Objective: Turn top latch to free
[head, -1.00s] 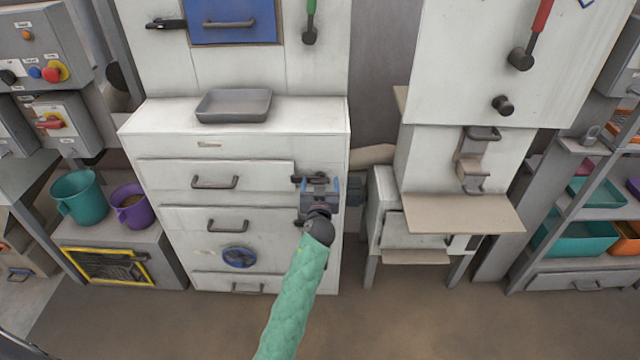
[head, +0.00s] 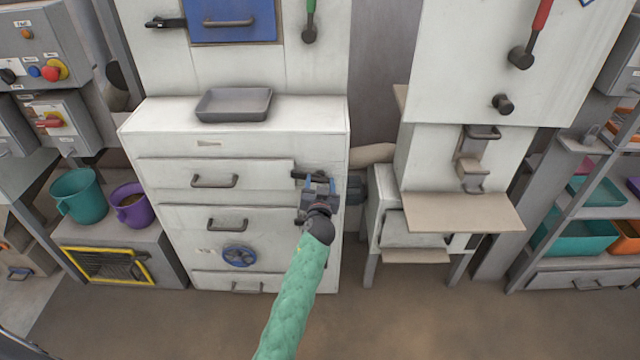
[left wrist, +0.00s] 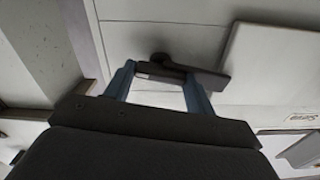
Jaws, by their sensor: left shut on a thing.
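The top latch (head: 300,175) is a dark bar at the right end of the top drawer (head: 180,175) on the white cabinet. In the left wrist view the latch (left wrist: 212,80) lies across the blue fingers, with a round dark knob end above it. My left gripper (head: 320,182) is shut on the latch; its fingertips also show in the left wrist view (left wrist: 159,72). The bar sticks out to the right past one finger and reaches close to the raised drawer front (left wrist: 270,65). In the head view the gripper hides part of the latch. My right gripper is not in view.
A grey tray (head: 233,104) sits on the cabinet top. A lower drawer (head: 180,219) and a blue handwheel (head: 239,256) are below. A dark piece (head: 354,187) projects at the cabinet's right side, near my gripper. The floor in front is clear.

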